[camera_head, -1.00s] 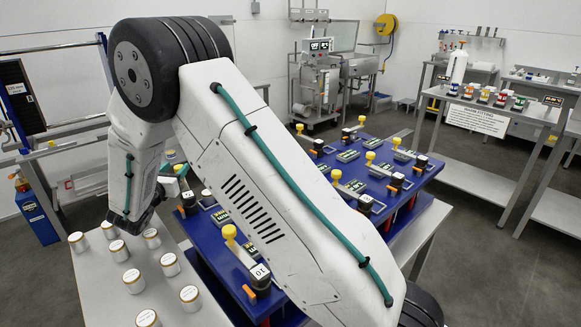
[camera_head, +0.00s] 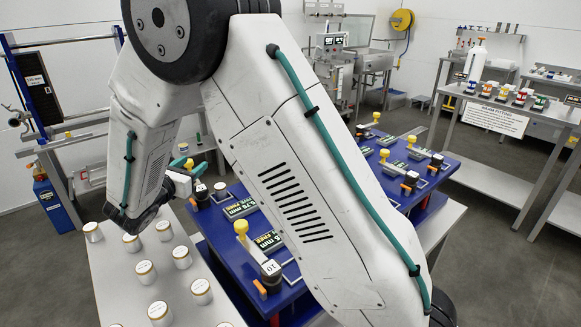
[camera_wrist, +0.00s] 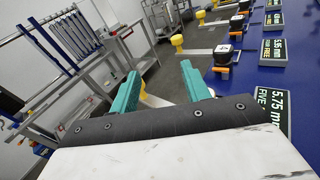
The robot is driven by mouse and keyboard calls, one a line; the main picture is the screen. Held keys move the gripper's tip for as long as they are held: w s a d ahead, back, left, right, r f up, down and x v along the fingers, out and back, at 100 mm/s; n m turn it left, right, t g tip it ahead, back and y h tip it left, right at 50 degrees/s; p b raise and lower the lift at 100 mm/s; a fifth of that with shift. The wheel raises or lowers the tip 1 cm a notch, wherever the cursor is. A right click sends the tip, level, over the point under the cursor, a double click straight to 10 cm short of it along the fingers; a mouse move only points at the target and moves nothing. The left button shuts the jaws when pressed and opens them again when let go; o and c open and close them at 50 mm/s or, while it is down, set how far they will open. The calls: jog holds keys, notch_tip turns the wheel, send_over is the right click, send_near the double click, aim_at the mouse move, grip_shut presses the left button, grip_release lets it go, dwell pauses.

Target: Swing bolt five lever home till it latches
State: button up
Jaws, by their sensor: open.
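My gripper (camera_head: 183,168) has two teal fingers, which stand apart in the wrist view (camera_wrist: 168,84). Beyond are another yellow lever knob (camera_wrist: 177,40) and a black block with an orange tab (camera_wrist: 223,53).
Several white pots with gold rims (camera_head: 146,271) stand on a pale table left of the panel. A nearer yellow-knobbed lever (camera_head: 241,228) and a block marked 10 (camera_head: 270,268) are on the panel. My arm hides much of the panel's middle.

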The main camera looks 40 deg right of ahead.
jog(key=s+d+r+m+g, duration=0.65)
jog(key=s+d+m, duration=0.2)
jog(key=s, duration=0.25)
jog(key=s+d+m+g+y, duration=0.1)
jog(key=s+m+g+y, duration=0.1)
jog(key=s, duration=0.6)
jog(key=s+d+r+m+g+y, duration=0.1)
jog(key=s+m+y, duration=0.3)
jog(key=s, duration=0.4)
jog(key=shift+s+d+r+m+g, duration=0.25)
jog(key=shift+d+m+g, duration=0.35)
jog(key=shift+m, duration=0.25)
